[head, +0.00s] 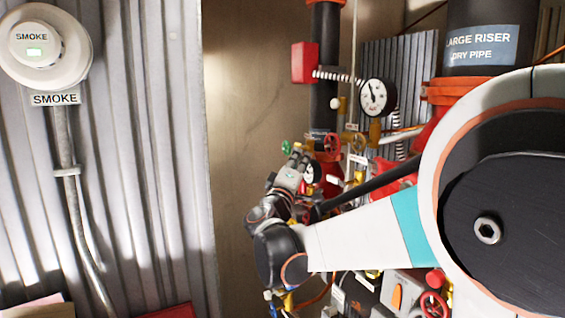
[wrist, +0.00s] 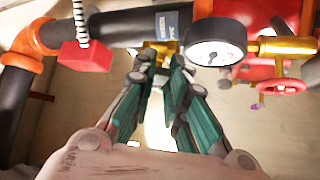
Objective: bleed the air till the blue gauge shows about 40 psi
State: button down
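A round white-faced gauge with a black rim (head: 377,97) is at the upper middle of the head view. A white-faced gauge also shows in the wrist view (wrist: 216,52), just right of my fingertips. A second, smaller gauge (head: 313,172) is partly hidden behind my gripper. I cannot make out blue on any gauge, and the readings are too small to read. My gripper (wrist: 162,62) has its teal-padded fingers apart, with a gap between them. A small brass fitting shows beyond the fingertips, and I cannot tell whether they touch it. In the head view my gripper (head: 297,158) is among the valves.
Another red handwheel (wrist: 283,87) is at the right of the wrist view. A red box (head: 304,62) and the large riser pipe (head: 485,50) stand behind. My arm hides much of the lower right.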

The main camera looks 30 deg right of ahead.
jog(key=shift+f, duration=0.15)
jog(key=shift+w+f+m+h+b, duration=0.1)
jog(key=shift+m+h+b, duration=0.4)
jog(key=shift+b, duration=0.35)
jog(key=c, duration=1.6)
grip_release()
jog(key=v, duration=1.2)
